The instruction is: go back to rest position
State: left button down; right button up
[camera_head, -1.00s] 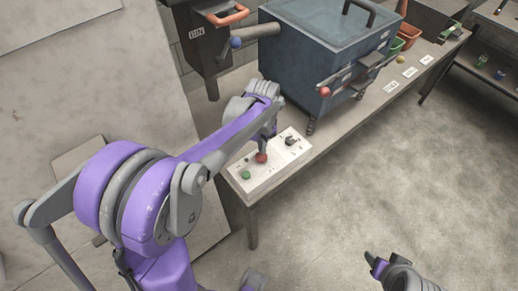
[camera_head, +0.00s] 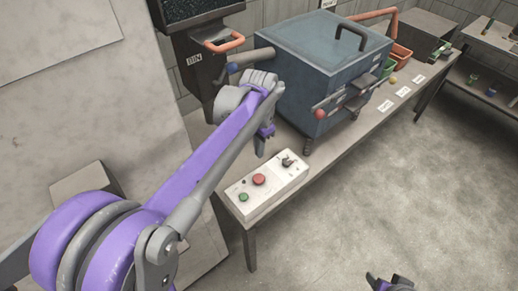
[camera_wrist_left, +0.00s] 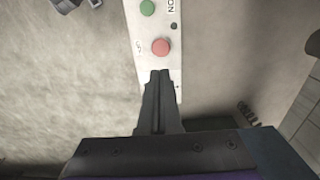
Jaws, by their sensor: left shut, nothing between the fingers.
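My left gripper (camera_head: 263,143) hangs from the purple arm, just behind and above the white control box (camera_head: 272,196). In the left wrist view its two dark fingers (camera_wrist_left: 160,76) are shut together with nothing between them. Their tips appear just below the red button (camera_wrist_left: 160,47) in that picture. The box carries a green button (camera_head: 243,197), a red button (camera_head: 258,179) and a black switch (camera_head: 288,161). My right gripper (camera_head: 388,284) shows only partly at the bottom edge, too small to tell its opening.
The box sits on the near end of a long bench (camera_head: 355,130). Open floor (camera_head: 400,200) lies to the right.

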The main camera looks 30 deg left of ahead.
dwell(0.5)
pick_arm(q)
jog(key=s+d+f+n+t, duration=0.2)
jog(key=s+d, duration=0.1)
jog(key=s, duration=0.5)
jog(key=s+d+f+n+t+p, duration=0.1)
jog(key=s+d+f+n+t, duration=0.1)
jog(key=s, duration=0.6)
jog(key=shift+s+d+f+t, duration=0.4)
jog(key=shift+d+t, duration=0.3)
jog(key=shift+d, duration=0.05)
dwell(0.3)
